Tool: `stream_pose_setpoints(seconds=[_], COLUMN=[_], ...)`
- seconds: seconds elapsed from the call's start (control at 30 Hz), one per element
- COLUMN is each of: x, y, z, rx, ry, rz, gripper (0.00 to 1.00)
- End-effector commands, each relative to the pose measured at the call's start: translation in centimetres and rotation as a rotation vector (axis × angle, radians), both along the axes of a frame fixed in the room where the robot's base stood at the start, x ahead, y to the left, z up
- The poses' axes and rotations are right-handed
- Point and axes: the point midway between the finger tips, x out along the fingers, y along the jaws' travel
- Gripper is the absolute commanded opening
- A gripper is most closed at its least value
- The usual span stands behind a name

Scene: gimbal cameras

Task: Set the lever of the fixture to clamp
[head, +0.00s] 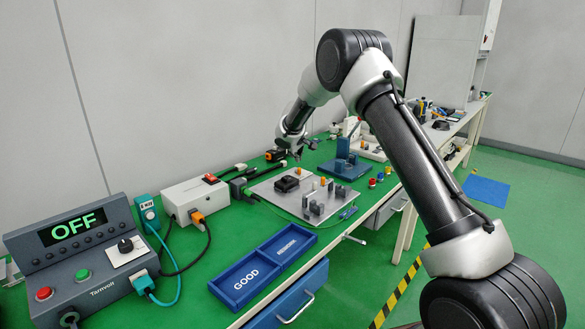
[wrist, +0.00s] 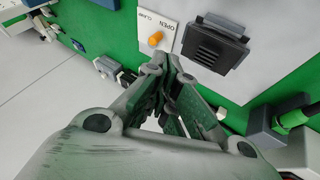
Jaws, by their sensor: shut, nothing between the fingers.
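The fixture is a black ribbed block (wrist: 214,43) on a light plate, with an orange lever knob (wrist: 155,39) beside it. In the wrist view the knob sits beside the printed word OPEN, and a second label, apparently CLAMP, is printed farther up. In the head view the black block (head: 287,184) is on the grey plate (head: 268,193), with an orange knob (head: 299,171) behind it. My gripper (wrist: 168,62) is shut and empty, its tips just below the knob in the picture; contact cannot be told. In the head view my gripper (head: 297,155) is above the plate's far edge.
Grey upright blocks (head: 315,207) stand on the plate's right part. A blue fixture (head: 343,167) stands behind it. A blue GOOD tray (head: 240,283) lies in front. A control box (head: 85,262) showing OFF and a white box (head: 195,199) stand at left. Cables run between them.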

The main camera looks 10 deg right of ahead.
Motion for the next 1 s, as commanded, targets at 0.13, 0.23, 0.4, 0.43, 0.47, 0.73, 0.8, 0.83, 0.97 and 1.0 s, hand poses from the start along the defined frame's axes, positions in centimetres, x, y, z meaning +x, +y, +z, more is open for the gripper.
stream_pose_setpoints(seconds=[0.13, 0.23, 0.4, 0.43, 0.47, 0.73, 0.8, 0.83, 0.97, 1.0], x=[0.5, 0.5, 0.5, 0.5, 0.6, 2.5, 3.3, 3.6, 4.9, 5.3], y=[0.6, 0.6, 0.6, 0.6, 0.5, 0.1, -0.1, -0.2, -0.4, -0.5], z=[-1.0, -1.1, -1.0, -1.1, -1.2, -4.0, -5.1, -5.5, -7.3, -7.6], rx=[-0.003, -0.002, -0.002, -0.002, -0.003, -0.002, -0.002, -0.002, -0.002, -0.002], ry=[0.0, -0.001, 0.0, 0.0, 0.001, 0.002, 0.002, 0.001, 0.001, 0.0], rz=[0.014, 0.015, 0.013, 0.013, 0.013, 0.011, 0.011, 0.011, 0.011, 0.012], gripper=[0.0, 0.0, 0.0, 0.0, 0.0, 0.0, 0.0, 0.0, 0.0, 0.0])
